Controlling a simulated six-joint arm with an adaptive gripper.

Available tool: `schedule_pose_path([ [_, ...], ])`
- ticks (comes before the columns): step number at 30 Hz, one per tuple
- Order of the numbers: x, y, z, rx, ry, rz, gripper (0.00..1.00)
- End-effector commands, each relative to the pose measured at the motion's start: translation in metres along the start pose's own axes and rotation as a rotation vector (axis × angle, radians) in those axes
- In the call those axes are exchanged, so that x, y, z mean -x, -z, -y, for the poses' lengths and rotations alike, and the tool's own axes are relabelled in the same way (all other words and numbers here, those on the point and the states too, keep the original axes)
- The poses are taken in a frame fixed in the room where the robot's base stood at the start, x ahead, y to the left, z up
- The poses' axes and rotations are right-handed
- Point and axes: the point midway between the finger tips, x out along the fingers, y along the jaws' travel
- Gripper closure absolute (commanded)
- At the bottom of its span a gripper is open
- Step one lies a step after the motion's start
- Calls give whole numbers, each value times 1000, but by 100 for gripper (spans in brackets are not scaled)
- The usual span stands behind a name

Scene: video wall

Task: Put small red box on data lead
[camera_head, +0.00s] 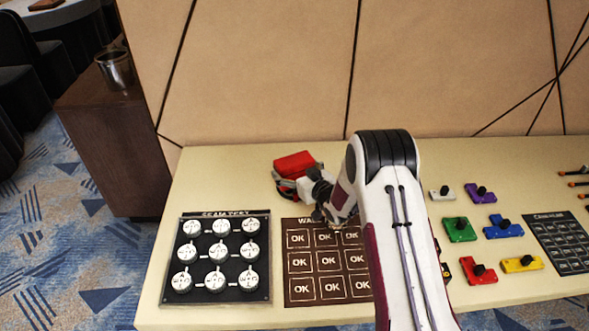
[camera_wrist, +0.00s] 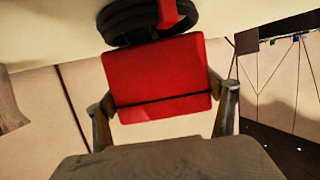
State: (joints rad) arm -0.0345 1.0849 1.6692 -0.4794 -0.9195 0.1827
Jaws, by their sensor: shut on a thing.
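The small red box (camera_head: 294,163) is at the back of the table, left of my arm. In the wrist view the box (camera_wrist: 158,78) has a dark line across it and sits between the two fingers of my gripper (camera_wrist: 166,98), which is shut on its sides. A black coil, seemingly the data lead (camera_wrist: 148,22), lies on the table just past the box, with a red piece (camera_wrist: 168,12) across it. The box overlaps the coil's edge in this view; I cannot tell whether they touch. In the head view my gripper (camera_head: 288,186) is partly hidden and the coil is mostly hidden.
A black panel with round white buttons (camera_head: 217,258) and a brown panel of OK squares (camera_head: 325,262) lie in front. Several coloured boxes with black knobs, such as the green one (camera_head: 459,229), are right of my arm. The table's back left (camera_head: 220,175) is clear.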

Motion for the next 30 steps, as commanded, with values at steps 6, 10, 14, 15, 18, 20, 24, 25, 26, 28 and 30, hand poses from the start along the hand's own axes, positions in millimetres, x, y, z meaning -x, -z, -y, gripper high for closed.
schedule_pose_path([
  [6,-1,-2,0,0,0,1,0],
  [10,0,-2,0,0,0,1,0],
  [14,0,-2,0,0,0,0,0],
  [15,0,-1,0,0,0,0,0],
  [18,0,1,0,0,0,0,0],
  [20,3,1,0,-1,0,1,0],
  [24,10,0,-1,-1,-1,2,0],
  [25,12,0,-1,-1,-1,2,0],
  [26,15,0,-1,-1,-1,2,0],
  [28,21,1,-1,-1,-1,1,0],
  [30,27,1,0,-2,-1,2,0],
])
